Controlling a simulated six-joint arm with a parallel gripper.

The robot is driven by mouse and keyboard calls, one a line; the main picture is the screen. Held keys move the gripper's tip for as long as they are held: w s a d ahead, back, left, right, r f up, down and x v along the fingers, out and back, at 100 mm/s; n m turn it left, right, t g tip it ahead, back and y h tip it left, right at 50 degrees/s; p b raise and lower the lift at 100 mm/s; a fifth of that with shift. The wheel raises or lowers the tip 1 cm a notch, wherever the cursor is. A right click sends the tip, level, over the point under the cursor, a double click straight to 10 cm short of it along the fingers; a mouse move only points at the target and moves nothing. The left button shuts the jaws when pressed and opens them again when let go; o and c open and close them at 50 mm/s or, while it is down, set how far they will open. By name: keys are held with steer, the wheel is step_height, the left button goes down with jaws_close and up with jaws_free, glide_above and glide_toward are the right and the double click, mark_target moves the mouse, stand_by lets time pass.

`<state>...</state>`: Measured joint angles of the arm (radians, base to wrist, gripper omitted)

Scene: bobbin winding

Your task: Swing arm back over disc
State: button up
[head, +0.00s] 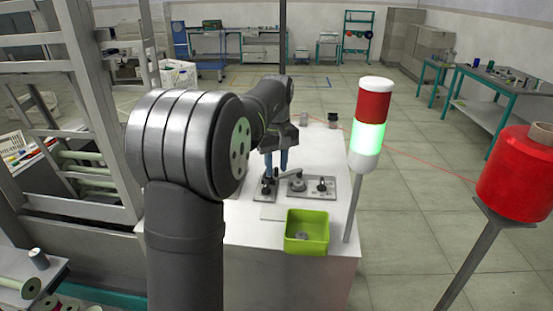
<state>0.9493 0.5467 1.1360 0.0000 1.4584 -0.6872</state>
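The winding unit is a grey plate (312,194) on the white bench. A round metal disc (297,186) sits on it, with a dark knob (321,184) to its right. A short metal swing arm (288,174) lies at the disc's far edge, reaching left toward my fingers. My gripper (276,170) points down with two blue fingers, which stand apart with a gap between them. Its tips are just left of the disc, near the swing arm's left end; whether they touch it is too small to tell. A dark upright post (265,187) stands on a second plate, below the left finger.
A green bin (307,232) with a small round part in it stands at the bench's near edge. A signal tower (368,130), lit green, rises to its right. A red thread cone (518,175) stands far right. Two small containers (333,120) stand at the bench's far end.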

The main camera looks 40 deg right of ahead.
steer(key=c, duration=0.6)
steer(key=shift+o, duration=0.2)
steer(key=shift+s, duration=0.15)
steer(key=shift+s+a, duration=0.1)
steer(key=shift+s, duration=0.7)
steer(key=shift+s, duration=0.5)
steer(key=o, duration=0.6)
